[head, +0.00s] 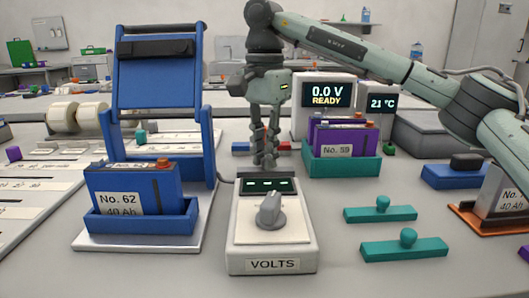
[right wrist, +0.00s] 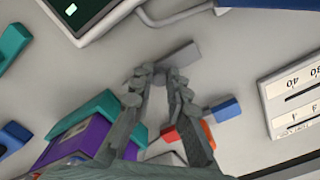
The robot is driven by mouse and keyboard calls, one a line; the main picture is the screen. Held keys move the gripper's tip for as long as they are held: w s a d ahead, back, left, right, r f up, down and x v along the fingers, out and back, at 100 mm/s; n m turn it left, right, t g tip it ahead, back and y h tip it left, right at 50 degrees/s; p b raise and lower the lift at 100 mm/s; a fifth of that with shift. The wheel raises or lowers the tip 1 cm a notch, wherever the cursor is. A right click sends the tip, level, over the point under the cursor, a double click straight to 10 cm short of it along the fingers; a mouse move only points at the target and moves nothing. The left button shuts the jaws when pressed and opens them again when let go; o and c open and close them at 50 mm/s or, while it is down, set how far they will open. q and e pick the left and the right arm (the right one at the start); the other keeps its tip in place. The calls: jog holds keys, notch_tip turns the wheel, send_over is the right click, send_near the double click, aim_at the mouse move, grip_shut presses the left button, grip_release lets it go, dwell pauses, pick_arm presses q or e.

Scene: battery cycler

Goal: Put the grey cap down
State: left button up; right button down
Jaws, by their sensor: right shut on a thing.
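My right gripper (head: 264,162) points down just behind the VOLTS meter (head: 271,232). In the right wrist view its fingers (right wrist: 157,82) are closed on the grey cap (right wrist: 182,56), a small grey block at the fingertips. The cap is close to the grey table top; I cannot tell whether it touches. Beside the fingers lie a blue cap (right wrist: 228,110) and a red cap (right wrist: 169,135). My left gripper is not in view.
Left is a blue stand (head: 156,80) with battery No. 62 (head: 130,190) in a blue cradle. Right of my gripper, battery No. 59 (head: 337,140) sits in a teal holder (head: 345,167). Two teal handled bars (head: 404,248) lie front right.

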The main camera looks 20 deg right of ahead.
jog(key=shift+f, duration=0.1)
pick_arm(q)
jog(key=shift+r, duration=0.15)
pick_arm(e)
jog(key=c, duration=1.5)
grip_release()
notch_tip(320, 180, up, 7)
jog(key=shift+r+p, duration=0.1)
jog(key=shift+p, duration=0.3)
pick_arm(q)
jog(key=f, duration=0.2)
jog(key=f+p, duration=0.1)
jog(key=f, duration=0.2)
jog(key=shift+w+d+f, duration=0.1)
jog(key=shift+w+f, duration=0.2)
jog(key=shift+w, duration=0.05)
pick_arm(e)
notch_tip(320, 180, up, 5)
jog(key=shift+r, duration=0.1)
